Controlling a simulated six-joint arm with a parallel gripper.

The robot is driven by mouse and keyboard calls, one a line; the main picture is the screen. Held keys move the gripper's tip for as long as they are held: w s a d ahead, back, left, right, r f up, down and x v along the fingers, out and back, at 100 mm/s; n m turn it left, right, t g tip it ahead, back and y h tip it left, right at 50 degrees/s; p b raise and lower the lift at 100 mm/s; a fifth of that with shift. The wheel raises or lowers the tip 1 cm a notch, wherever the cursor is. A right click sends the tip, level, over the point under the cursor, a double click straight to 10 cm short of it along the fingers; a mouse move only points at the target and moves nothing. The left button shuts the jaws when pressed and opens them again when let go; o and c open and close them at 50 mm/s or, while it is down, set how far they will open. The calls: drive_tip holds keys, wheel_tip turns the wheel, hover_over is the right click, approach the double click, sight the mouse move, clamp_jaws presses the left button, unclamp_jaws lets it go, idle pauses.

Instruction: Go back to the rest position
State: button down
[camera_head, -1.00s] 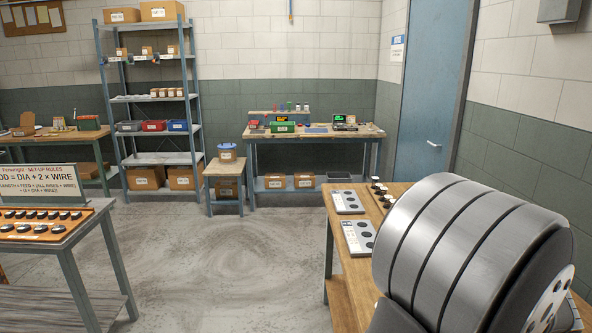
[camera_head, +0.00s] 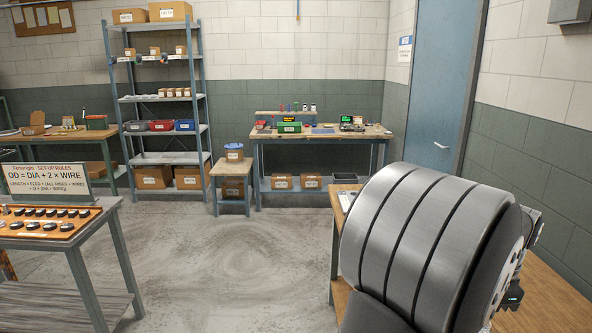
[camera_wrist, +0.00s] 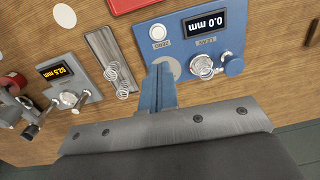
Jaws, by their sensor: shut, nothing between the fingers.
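My gripper (camera_wrist: 162,82) shows in the wrist view as two blue fingers pressed together, with nothing between them. It hangs over a wooden bench top (camera_wrist: 215,105), close to the lower edge of a blue gauge (camera_wrist: 185,45) that reads 0.0 mm. A coil spring (camera_wrist: 203,66) is on that gauge. Other springs (camera_wrist: 121,82) lie at the end of a metal trough to the left of the fingers. In the head view my large grey arm link fills the lower right and the gripper is hidden.
A grey device (camera_wrist: 70,82) with an amber 52.5 mm display sits at the left of the wrist view. A red object (camera_wrist: 130,4) is at its top edge. In the head view a side table (camera_head: 60,232) stands left, a workbench (camera_head: 350,136) at the back, with open floor (camera_head: 230,270) between.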

wheel_tip(320, 180, down, 9)
wheel_tip(320, 180, up, 10)
drive_tip(key=shift+d, duration=0.15)
idle(0.4)
drive_tip(key=shift+f, duration=0.1)
drive_tip(key=c, duration=1.9)
unclamp_jaws()
drive_tip(key=shift+d, duration=0.1)
drive_tip(key=shift+c, duration=0.2)
drive_tip(key=o, duration=1.8)
drive_tip(key=d+r, duration=0.3)
drive_tip(key=d, duration=0.6)
drive_tip(key=shift+s+d, duration=0.35)
drive_tip(key=shift+s, duration=0.05)
drive_tip(key=shift+o, duration=0.7)
drive_tip(key=shift+d, duration=0.25)
wheel_tip(320, 180, down, 10)
drive_tip(key=shift+r, duration=0.15)
